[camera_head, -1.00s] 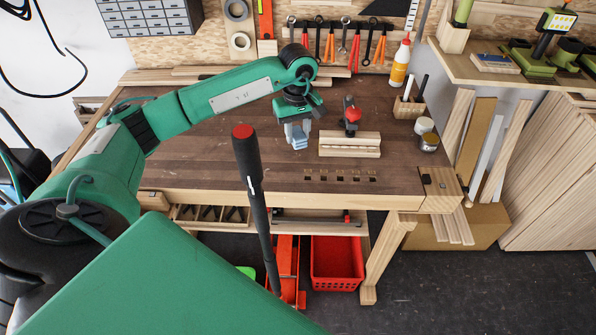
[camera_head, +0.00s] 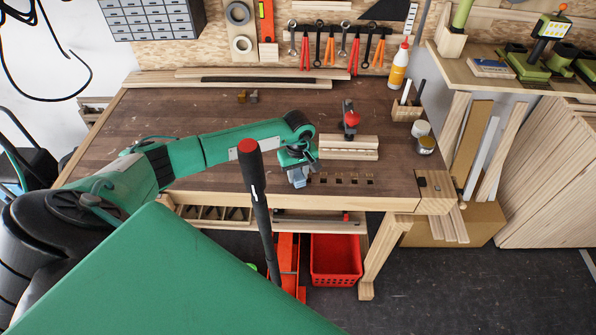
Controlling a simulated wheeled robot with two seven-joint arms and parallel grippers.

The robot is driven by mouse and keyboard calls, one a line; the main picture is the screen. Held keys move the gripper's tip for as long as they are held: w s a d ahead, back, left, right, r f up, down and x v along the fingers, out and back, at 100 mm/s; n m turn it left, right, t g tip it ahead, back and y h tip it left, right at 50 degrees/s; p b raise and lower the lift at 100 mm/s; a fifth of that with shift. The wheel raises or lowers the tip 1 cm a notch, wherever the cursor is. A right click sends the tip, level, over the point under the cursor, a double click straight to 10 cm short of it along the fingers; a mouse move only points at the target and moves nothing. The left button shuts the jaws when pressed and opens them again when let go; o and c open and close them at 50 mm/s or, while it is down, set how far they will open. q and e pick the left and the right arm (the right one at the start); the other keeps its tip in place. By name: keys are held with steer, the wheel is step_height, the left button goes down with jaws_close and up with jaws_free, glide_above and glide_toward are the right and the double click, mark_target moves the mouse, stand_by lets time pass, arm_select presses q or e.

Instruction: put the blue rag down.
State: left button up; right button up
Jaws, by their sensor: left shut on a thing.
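The blue rag (camera_head: 299,181) is a small light-blue bundle in the camera_head view, near the front edge of the workbench (camera_head: 220,165). My left gripper (camera_head: 298,176) is shut on it, pointing down. The gripper's wrist hides part of the rag. I cannot tell whether the rag touches the bench top. My right gripper is not in view.
A pale wood block (camera_head: 348,147) with a red-topped tool (camera_head: 350,118) is just right of the gripper. Jars (camera_head: 426,145), a pen holder (camera_head: 406,110) and a glue bottle (camera_head: 399,68) stand at the right. The bench's middle left is clear.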

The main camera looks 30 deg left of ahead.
mark_target(298, 175)
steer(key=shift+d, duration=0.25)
arm_select(q)
steer(key=shift+f, duration=0.1)
steer(key=o, duration=1)
steer(key=shift+c, duration=0.2)
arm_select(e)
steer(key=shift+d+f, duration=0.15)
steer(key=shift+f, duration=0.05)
arm_select(q)
step_height(298, 175, up, 12)
steer(key=b, duration=0.4)
steer(key=shift+r+b, duration=0.2)
steer(key=shift+b, duration=0.15)
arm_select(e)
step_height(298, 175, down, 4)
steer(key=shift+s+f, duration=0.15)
